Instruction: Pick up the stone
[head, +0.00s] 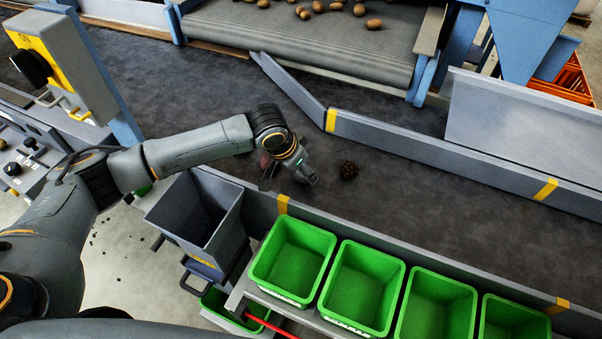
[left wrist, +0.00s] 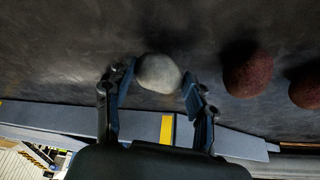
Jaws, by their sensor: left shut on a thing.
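The stone (left wrist: 158,72) is pale grey, smooth and rounded. In the left wrist view it sits between the two fingers of my left gripper (left wrist: 156,86), which is shut on it. In the head view my left gripper (head: 300,174) is low over the dark belt, near the belt's front rail, and I cannot make out the stone there. My right gripper is in neither view.
Reddish-brown lumps (left wrist: 248,70) lie beside the stone in the wrist view. Green bins (head: 292,258) and a grey hopper (head: 190,225) stand in front. Metal guides (head: 450,150) border the belt behind.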

